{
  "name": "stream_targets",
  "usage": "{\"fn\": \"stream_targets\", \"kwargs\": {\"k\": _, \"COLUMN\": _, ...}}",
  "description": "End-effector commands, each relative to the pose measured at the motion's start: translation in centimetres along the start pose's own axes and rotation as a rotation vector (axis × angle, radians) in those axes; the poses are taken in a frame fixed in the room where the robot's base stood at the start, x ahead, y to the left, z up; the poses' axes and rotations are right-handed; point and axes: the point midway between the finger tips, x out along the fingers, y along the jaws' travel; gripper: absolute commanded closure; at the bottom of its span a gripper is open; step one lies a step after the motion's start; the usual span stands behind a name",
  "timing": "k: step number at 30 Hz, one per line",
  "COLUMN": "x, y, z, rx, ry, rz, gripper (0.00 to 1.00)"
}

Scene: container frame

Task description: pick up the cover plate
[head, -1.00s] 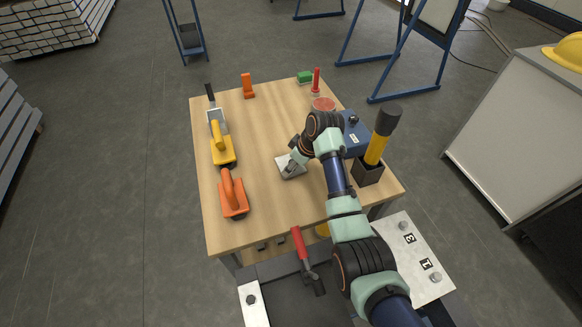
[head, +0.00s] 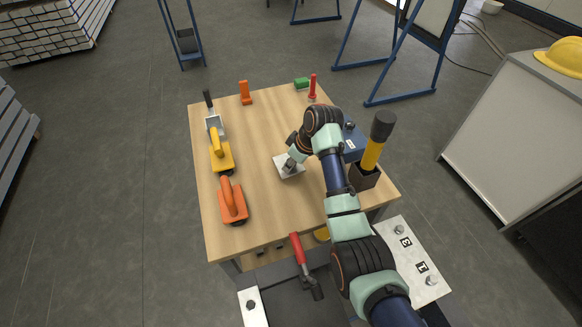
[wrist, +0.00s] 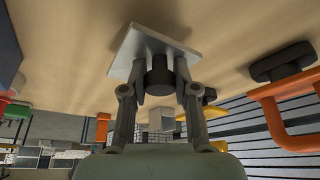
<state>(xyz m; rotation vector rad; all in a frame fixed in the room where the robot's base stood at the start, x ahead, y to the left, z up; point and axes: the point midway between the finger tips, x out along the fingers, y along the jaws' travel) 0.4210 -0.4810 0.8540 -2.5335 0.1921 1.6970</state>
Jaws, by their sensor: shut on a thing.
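The cover plate is a pale grey square plate (head: 289,167) with a dark round knob, over the middle of the wooden table in the head view. In the wrist view the plate (wrist: 135,50) shows above my fingertips with its black knob (wrist: 159,78) between them. My gripper (wrist: 160,85) is shut on that knob. A shadow beside the plate in the wrist view suggests a small gap above the table. In the head view my gripper (head: 291,161) is partly hidden by my own wrist.
On the table's (head: 265,215) left stand an orange-handled float (head: 232,202), a yellow tool (head: 220,155) and a trowel (head: 214,124). At the right are a dark holder (head: 363,177) with a yellow-handled mallet (head: 374,145) and a blue box (head: 354,143).

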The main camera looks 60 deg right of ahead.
Motion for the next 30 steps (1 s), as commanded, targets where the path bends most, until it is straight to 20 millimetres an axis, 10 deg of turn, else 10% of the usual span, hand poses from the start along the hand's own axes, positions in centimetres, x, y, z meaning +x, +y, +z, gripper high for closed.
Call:
{"fn": "stream_targets", "kwargs": {"k": 12, "x": -12.7, "y": 0.1, "z": -5.4, "rx": -0.003, "ry": 0.005, "rz": 0.003, "gripper": 1.00}}
{"fn": "stream_targets", "kwargs": {"k": 26, "x": -14.9, "y": 0.0, "z": -6.2, "rx": -0.001, "ry": 0.003, "rz": 0.001, "gripper": 1.00}}
{"fn": "stream_targets", "kwargs": {"k": 27, "x": -14.9, "y": 0.0, "z": -6.2, "rx": -0.001, "ry": 0.003, "rz": 0.001, "gripper": 0.73}}
{"fn": "stream_targets", "kwargs": {"k": 30, "x": -14.9, "y": 0.0, "z": -6.2, "rx": -0.002, "ry": 0.003, "rz": 0.001, "gripper": 0.90}}
